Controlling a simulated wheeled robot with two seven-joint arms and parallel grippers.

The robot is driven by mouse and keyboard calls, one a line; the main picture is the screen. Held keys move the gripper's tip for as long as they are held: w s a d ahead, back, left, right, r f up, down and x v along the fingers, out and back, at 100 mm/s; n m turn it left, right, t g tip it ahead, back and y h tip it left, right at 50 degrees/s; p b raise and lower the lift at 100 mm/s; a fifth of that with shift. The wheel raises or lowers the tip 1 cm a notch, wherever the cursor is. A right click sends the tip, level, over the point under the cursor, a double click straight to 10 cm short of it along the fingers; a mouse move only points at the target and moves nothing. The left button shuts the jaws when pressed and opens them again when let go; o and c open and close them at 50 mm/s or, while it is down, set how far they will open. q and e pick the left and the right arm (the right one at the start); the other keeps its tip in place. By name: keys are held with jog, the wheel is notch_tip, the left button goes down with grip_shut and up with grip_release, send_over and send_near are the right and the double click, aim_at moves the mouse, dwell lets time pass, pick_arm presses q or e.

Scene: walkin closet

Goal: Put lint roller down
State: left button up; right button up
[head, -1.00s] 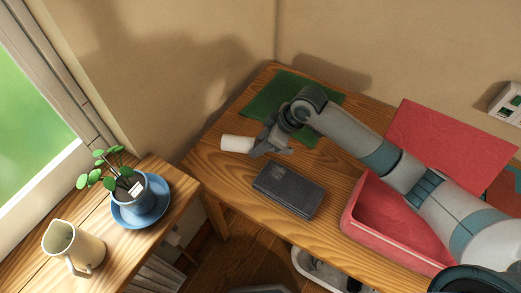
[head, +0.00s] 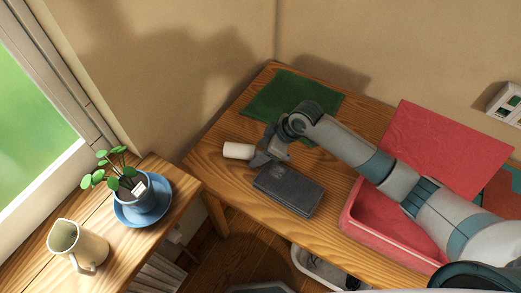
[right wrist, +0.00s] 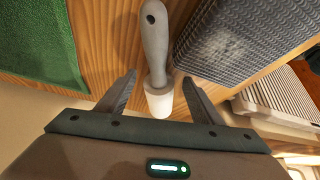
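The lint roller has a white roll (head: 238,151) and a grey handle (right wrist: 154,40). It appears to lie on the wooden desk (head: 222,172), near its left end, between the green mat and the dark box. My right gripper (head: 268,151) is over it in the head view and hides the handle there. In the right wrist view the two fingers (right wrist: 159,78) are spread on either side of the roller, with a gap on each side. My left gripper is not in view.
A dark textured box (head: 288,189) lies close beside the roller. A green mat (head: 290,95) is behind it. An open red box (head: 392,232) stands under my right arm. A plant in a blue pot (head: 140,199) and a cream pitcher (head: 78,245) stand on the window-side table.

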jog(key=shift+r, duration=0.15)
jog(key=b+v, duration=0.2)
jog(key=v, duration=1)
dwell(0.8)
